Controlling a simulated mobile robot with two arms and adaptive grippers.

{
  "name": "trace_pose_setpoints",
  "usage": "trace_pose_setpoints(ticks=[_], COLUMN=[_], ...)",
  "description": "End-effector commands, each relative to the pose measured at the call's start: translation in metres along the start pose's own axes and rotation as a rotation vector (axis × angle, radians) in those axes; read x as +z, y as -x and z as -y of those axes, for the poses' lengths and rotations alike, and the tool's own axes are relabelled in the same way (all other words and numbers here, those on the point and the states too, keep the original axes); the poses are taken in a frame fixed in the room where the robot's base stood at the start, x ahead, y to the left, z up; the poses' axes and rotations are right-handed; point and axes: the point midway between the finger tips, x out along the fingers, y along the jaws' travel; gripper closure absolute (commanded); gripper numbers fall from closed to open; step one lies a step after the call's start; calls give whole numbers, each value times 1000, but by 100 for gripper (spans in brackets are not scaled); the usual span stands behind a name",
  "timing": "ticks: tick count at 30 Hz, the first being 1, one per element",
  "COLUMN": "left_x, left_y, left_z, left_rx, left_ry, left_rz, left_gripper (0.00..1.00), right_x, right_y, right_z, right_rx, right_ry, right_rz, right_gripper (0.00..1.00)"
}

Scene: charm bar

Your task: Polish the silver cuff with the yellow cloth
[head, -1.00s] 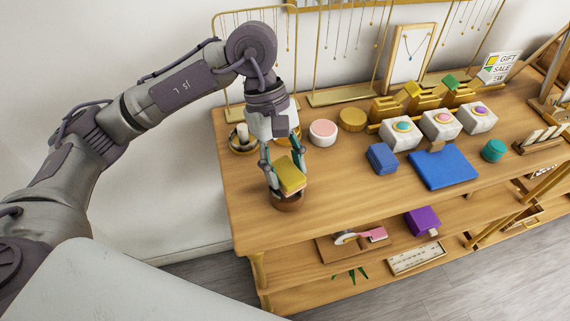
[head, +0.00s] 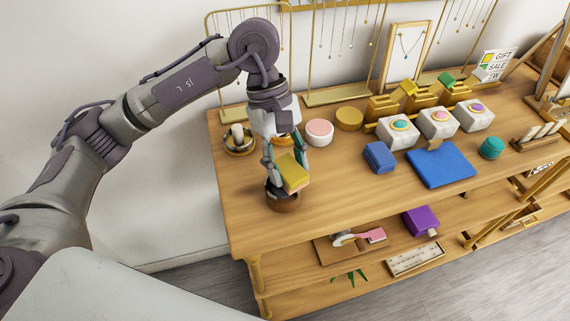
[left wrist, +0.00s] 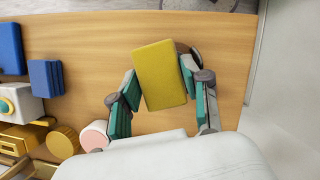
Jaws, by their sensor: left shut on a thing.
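A folded yellow cloth (head: 291,173), block-shaped, is held tilted between the fingers of my left gripper (head: 287,168). The cloth (left wrist: 160,75) also shows in the left wrist view, between the teal finger pads of the left gripper (left wrist: 163,98). A round brown wooden bowl (head: 284,203) stands just below the cloth, its opening partly hidden by cloth and fingers. A round dish (head: 239,149) with a pale, silvery rounded piece (head: 237,133) in it is at the back left of the table; I cannot tell whether this piece is the silver cuff. My right gripper is out of view.
The wooden table (head: 335,200) is bare right of the bowl. Blue blocks (head: 379,157), a blue mat (head: 440,165), a pink-topped round box (head: 319,132) and a gold round box (head: 349,119) stand to the right. Necklace racks line the back.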

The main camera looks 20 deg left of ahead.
Motion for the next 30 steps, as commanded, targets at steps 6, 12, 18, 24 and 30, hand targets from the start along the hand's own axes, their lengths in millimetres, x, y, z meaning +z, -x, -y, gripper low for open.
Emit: trace_pose_setpoints(ticks=[6, 12, 18, 24, 30], left_x=[0, -1, -1, -1, -1], left_y=[-1, -2, -2, -2, -3], left_z=[5, 20, 29, 29, 22], left_rx=[0, 0, -1, -2, -2], left_ry=[-1, 0, 0, 0, 0], left_rz=[0, 0, -1, 0, 0], left_gripper=[81, 81, 81, 81, 81], right_x=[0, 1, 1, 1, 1], right_y=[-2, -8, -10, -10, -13], right_z=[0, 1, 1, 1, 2], right_rx=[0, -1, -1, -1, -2], right_ry=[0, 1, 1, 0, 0], right_rz=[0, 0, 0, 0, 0], right_gripper=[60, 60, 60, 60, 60])
